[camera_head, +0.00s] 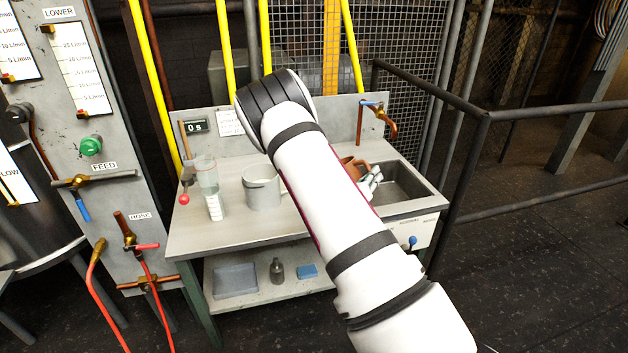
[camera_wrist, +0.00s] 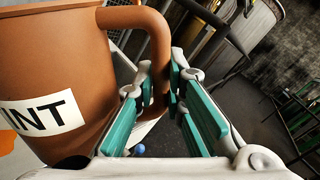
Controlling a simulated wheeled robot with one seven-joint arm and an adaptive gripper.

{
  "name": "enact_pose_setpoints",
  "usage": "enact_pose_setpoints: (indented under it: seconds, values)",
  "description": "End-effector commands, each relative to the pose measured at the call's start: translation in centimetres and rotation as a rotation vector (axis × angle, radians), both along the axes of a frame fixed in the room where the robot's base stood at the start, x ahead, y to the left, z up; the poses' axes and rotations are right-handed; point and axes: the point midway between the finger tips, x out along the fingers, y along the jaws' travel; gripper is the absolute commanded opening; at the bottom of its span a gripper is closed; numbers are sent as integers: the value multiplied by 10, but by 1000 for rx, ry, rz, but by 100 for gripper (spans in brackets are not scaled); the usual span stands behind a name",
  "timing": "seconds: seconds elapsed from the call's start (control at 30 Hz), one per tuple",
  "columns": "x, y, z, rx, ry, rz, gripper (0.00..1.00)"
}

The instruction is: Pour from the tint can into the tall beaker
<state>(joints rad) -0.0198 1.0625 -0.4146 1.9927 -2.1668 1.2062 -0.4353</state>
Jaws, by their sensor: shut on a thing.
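The tint can (camera_wrist: 50,60) is brown-orange with a white label reading "INT" in the wrist view. Its handle (camera_wrist: 158,50) runs between the fingers of my gripper (camera_wrist: 162,92), which is shut on it. In the head view, a brown part of the can (camera_head: 350,164) shows beside my arm near the sink, and my gripper (camera_head: 371,183) is partly hidden by the arm. The tall beaker (camera_head: 209,178) is clear, with a white scale low down, and stands upright at the bench's left. My gripper and the can are well to its right. The can's contents are hidden.
A pale grey mug-like pot (camera_head: 262,188) stands on the bench (camera_head: 195,241) between the beaker and my arm. A sink (camera_head: 405,185) with a copper tap (camera_head: 380,120) is at the right. A red-tipped lever (camera_head: 184,198) is left of the beaker. The front bench strip is clear.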

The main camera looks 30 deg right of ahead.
Motion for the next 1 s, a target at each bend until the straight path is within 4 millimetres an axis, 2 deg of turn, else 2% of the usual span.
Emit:
enact_pose_setpoints:
  seconds: [1.0]
  values:
    - [7,3,11,-26,51,-1,0]
